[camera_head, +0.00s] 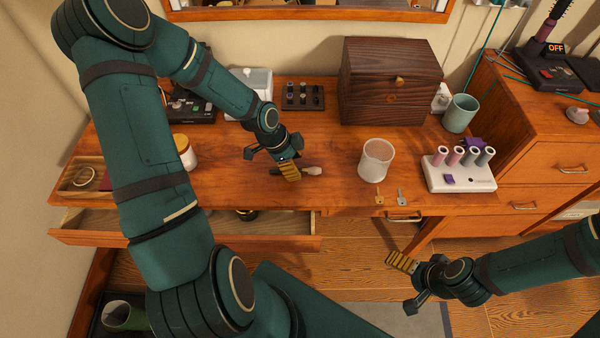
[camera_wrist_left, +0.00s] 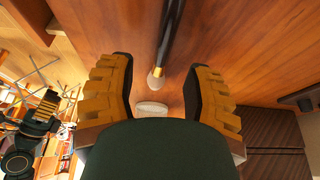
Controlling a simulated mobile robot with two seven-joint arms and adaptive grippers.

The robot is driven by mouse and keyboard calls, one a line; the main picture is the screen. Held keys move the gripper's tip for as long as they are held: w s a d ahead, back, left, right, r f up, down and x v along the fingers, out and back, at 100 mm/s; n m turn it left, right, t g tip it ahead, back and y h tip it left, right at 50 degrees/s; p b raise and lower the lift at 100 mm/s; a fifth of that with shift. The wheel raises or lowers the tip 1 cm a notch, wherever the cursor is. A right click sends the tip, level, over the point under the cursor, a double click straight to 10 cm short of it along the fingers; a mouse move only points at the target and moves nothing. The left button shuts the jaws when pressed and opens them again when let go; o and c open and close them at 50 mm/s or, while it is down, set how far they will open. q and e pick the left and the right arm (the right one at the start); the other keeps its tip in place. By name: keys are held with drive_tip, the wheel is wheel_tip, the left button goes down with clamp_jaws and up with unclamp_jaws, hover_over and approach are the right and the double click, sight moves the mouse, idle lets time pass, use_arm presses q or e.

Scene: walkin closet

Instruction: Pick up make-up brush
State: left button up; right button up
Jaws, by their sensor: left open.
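The make-up brush (camera_wrist_left: 172,35) lies on the wooden table in the left wrist view, with a black handle, a gold band and a pale tip. Its pale end (camera_head: 312,170) shows just right of my left gripper in the head view; the gripper hides part of the rest. My left gripper (camera_head: 284,172) is open and empty just above the table. In the wrist view the brush tip shows between the two fingers of this gripper (camera_wrist_left: 160,92), not gripped. My right gripper (camera_head: 402,282) is open and empty, in front of the table at the lower right.
A clear cup (camera_head: 376,160) stands right of the brush, with two small keys (camera_head: 390,196) near the front edge. A dark wooden box (camera_head: 388,85) stands behind. A white holder with rollers (camera_head: 458,175) is at right. An open drawer (camera_head: 180,240) juts out below.

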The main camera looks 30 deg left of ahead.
use_arm(q)
drive_tip(key=x, duration=0.2)
drive_tip(key=shift+w+d+f+b, duration=0.15)
drive_tip(key=shift+f+b, duration=0.15)
drive_tip(key=shift+b, duration=0.05)
drive_tip(key=shift+c, duration=0.4)
clamp_jaws()
